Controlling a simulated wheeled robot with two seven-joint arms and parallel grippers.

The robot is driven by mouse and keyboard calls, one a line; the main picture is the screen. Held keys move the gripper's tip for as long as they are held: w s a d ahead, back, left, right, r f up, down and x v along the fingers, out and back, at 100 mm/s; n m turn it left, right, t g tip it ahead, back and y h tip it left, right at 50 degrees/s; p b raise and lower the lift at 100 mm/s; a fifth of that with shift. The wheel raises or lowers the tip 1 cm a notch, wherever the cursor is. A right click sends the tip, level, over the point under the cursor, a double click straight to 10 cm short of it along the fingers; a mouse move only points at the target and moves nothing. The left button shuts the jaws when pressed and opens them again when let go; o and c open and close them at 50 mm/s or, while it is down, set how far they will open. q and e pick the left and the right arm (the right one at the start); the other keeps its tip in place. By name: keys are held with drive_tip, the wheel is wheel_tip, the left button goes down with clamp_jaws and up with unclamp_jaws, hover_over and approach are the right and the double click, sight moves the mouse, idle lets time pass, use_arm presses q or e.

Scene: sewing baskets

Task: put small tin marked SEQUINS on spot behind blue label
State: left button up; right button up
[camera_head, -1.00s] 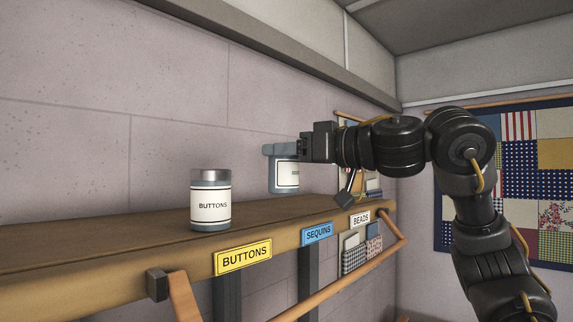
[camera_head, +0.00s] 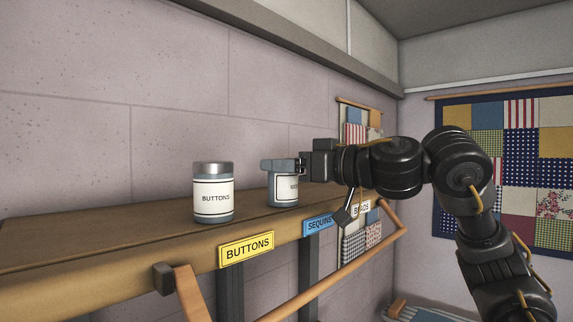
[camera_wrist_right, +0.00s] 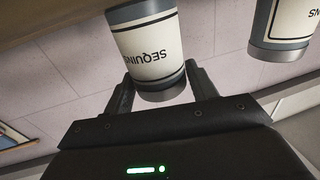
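The small SEQUINS tin (camera_head: 284,188), grey with a white label, is upright at the shelf behind the blue SEQUINS label (camera_head: 318,224). Its base looks at or very near the shelf top; I cannot tell if it touches. My right gripper (camera_head: 281,165) is at the tin's lid. In the right wrist view the right gripper (camera_wrist_right: 160,82) has a finger close against each side of the SEQUINS tin (camera_wrist_right: 146,48), which appears upside down there. My left gripper is not in view.
The BUTTONS tin (camera_head: 213,196) stands left of the SEQUINS tin, behind the yellow BUTTONS label (camera_head: 246,250); it also shows in the right wrist view (camera_wrist_right: 283,25). The wooden shelf (camera_head: 110,238) is clear at left. The white BEADS label (camera_head: 362,208) is partly hidden by my arm.

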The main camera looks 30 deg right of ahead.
drive_tip(key=shift+o, duration=1.4)
drive_tip(key=shift+d, duration=0.15)
drive_tip(key=shift+r, duration=0.35)
drive_tip(key=shift+s+d+f+b, duration=0.2)
drive_tip(key=shift+s+d+b, duration=0.15)
drive_tip(key=shift+s+b, duration=0.25)
drive_tip(key=shift+s+d+f+b, duration=0.2)
drive_tip(key=shift+s+d+b, duration=0.1)
drive_tip(key=shift+s+b, duration=0.3)
drive_tip(key=b+v, duration=0.3)
drive_tip(key=v, duration=0.6)
drive_tip(key=shift+r+b, duration=0.3)
drive_tip(key=shift+b, duration=0.1)
